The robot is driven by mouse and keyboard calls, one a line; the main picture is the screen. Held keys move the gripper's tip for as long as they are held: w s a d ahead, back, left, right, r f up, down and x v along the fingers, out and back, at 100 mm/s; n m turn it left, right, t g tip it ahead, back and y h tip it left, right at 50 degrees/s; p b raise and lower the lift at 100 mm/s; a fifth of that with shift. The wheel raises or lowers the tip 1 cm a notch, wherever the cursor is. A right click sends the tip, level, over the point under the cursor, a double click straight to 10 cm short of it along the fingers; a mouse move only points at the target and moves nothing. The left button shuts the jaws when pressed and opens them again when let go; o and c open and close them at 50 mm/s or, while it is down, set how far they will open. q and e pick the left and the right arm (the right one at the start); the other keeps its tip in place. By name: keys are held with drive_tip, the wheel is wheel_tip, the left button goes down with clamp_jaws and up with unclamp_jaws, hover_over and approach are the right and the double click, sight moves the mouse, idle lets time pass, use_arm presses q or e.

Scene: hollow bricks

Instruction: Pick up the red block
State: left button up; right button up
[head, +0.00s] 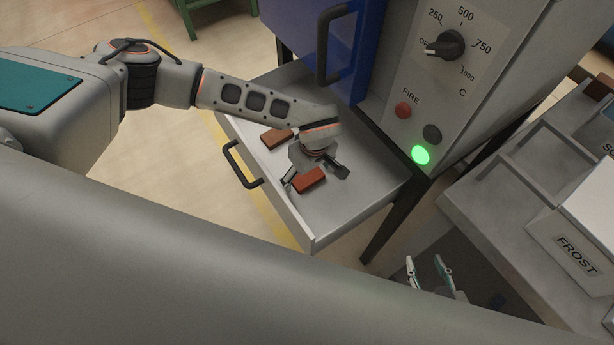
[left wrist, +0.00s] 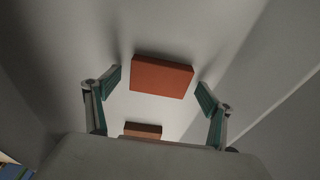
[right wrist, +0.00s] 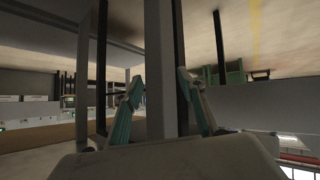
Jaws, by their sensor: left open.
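A red block (head: 310,180) lies flat in the open grey drawer (head: 339,219). It also shows in the left wrist view (left wrist: 161,76), between and a little beyond the two fingertips. A second, browner block (head: 278,138) lies in the drawer further back; in the left wrist view it is partly hidden behind my wrist (left wrist: 142,131). My left gripper (head: 317,177) is open and empty above the red block, its fingers on either side with gaps. My right gripper (head: 429,262) is open and empty, low in front of the grey bench.
The blue kiln door (head: 338,50) with a black handle stands above the drawer. A control panel with a dial (head: 446,45) and a lit green button (head: 420,155) is to the right. A grey bench (head: 480,215) with a box marked FROST stands at the right.

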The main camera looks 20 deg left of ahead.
use_arm(q)
drive_tip(key=c, duration=1.3)
